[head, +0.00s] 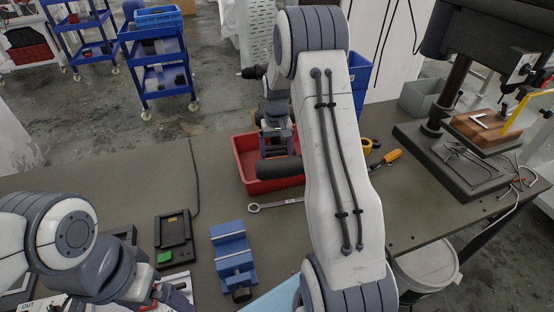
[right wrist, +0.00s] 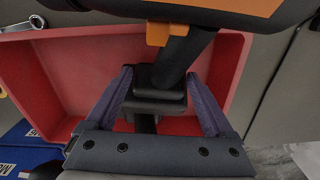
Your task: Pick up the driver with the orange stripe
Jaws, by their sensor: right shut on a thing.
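The driver (right wrist: 195,55) has a dark body with an orange patch along its top and an orange trigger. In the right wrist view the fingers of my right gripper (right wrist: 168,92) are closed on the lower part of its handle. In the head view the driver's black body (head: 279,168) shows over the red bin (head: 245,172), mostly hidden by my right arm, and its orange stripe cannot be seen. I cannot tell whether the driver touches the bin floor.
A wrench (head: 275,204) lies in front of the bin. A blue vise (head: 233,257) and a black device with a green part (head: 174,240) stand at the front. An orange-handled tool (head: 386,159) and a drill press (head: 450,165) are to the right. The table's left back is clear.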

